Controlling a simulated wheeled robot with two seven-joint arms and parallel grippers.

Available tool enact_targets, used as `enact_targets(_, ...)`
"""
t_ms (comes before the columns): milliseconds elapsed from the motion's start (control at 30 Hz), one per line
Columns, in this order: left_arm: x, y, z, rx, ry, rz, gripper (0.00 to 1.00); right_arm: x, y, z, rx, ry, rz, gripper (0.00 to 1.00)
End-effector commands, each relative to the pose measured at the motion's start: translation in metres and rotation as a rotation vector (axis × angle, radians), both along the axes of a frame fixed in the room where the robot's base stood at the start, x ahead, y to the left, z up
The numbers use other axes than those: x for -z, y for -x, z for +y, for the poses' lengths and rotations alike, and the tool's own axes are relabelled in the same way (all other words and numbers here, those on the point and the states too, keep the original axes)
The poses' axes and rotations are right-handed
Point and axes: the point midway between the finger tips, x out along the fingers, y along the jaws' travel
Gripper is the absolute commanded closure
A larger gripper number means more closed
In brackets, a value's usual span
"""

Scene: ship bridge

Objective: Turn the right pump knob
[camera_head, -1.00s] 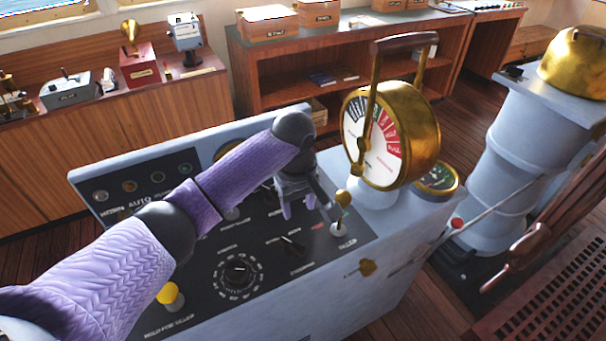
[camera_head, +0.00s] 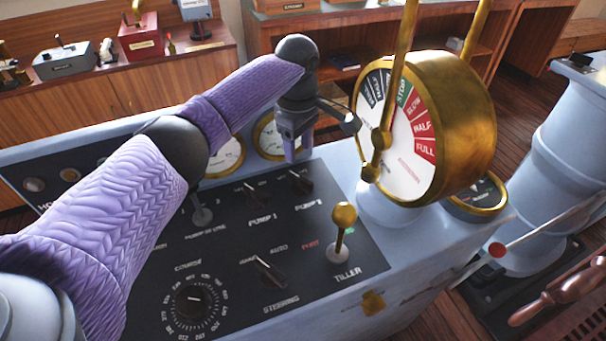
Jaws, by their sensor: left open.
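The right pump knob (camera_head: 300,182), a black pointer knob labelled PUMP 2, sits on the dark console panel (camera_head: 225,250). The left pump knob (camera_head: 257,194), labelled PUMP 1, is just left of it. My left gripper (camera_head: 297,154) is open and empty, pointing down. In the picture its fingertips lie just above the right pump knob, apart from it; the exact height is hard to tell. My right gripper is out of view.
A brass-rimmed telegraph dial (camera_head: 425,130) with upright levers stands right of the gripper. A brass-topped tiller lever (camera_head: 342,230) rises in front, beside a steering knob (camera_head: 270,272). Gauges (camera_head: 269,138) lie behind the gripper.

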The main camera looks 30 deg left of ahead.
Motion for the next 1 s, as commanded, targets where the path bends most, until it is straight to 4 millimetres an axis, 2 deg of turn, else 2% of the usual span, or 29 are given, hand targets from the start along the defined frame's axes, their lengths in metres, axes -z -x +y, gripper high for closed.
enact_targets(33, 0.017, 0.001, 0.000, -0.001, -0.002, 0.006, 0.46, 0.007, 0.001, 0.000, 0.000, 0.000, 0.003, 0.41)
enact_targets(100, 0.035, 0.001, 0.000, 0.000, -0.002, 0.005, 0.46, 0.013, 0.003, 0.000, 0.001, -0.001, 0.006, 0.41)
enact_targets(300, 0.070, 0.001, 0.000, 0.001, -0.002, 0.004, 0.46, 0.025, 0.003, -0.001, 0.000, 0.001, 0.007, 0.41)
enact_targets(633, 0.075, 0.001, 0.000, 0.002, -0.001, 0.001, 0.46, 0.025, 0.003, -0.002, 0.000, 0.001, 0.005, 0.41)
enact_targets(667, 0.075, 0.001, 0.000, 0.002, -0.001, 0.001, 0.50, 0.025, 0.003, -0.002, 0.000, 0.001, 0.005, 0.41)
enact_targets(900, 0.075, 0.001, 0.000, 0.002, -0.001, 0.001, 1.00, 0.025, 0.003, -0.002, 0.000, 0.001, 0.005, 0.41)
enact_targets(1000, 0.075, 0.001, 0.000, 0.002, -0.001, 0.001, 1.00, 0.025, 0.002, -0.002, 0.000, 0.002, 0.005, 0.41)
